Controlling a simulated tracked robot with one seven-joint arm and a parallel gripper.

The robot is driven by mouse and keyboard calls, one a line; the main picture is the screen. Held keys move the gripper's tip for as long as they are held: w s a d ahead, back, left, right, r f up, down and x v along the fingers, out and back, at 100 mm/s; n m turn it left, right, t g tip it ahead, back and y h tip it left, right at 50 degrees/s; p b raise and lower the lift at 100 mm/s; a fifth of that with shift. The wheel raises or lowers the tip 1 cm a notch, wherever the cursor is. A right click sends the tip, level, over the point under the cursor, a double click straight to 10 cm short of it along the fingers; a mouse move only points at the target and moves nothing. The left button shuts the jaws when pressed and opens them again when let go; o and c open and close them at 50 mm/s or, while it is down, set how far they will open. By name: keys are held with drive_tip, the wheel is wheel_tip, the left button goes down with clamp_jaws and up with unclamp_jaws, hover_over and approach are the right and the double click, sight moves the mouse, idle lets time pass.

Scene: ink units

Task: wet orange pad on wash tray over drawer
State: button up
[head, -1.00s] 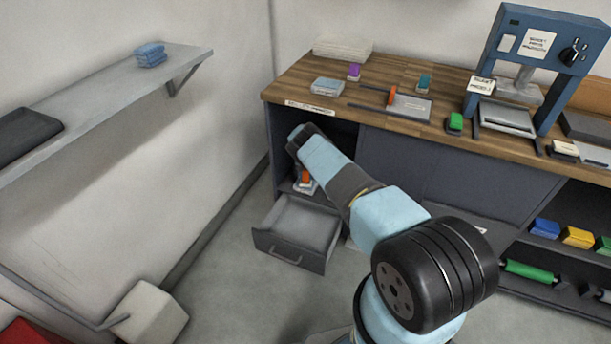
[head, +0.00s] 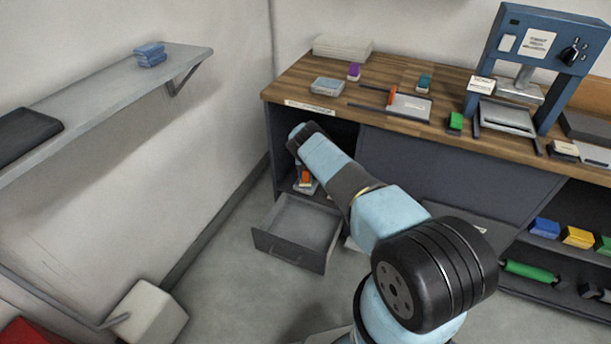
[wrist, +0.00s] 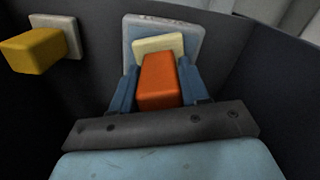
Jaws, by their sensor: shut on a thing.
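The orange pad (wrist: 158,82) is an orange block on a cream base, between my gripper's blue fingers in the wrist view. My gripper (wrist: 152,88) is shut on the orange block. The cream base is over a pale grey-blue wash tray (wrist: 187,32); I cannot tell whether they touch. In the head view the orange pad (head: 305,177) shows low in the open compartment, above the pulled-out drawer (head: 300,226). My arm hides much of the compartment there.
A yellow block (wrist: 34,48) on a pale base stands left of my gripper in the wrist view. Dark compartment walls (wrist: 275,70) are close by. The wooden counter (head: 330,68) is above, holding a blue press (head: 549,45).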

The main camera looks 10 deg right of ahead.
drive_tip(key=shift+r, duration=3.45)
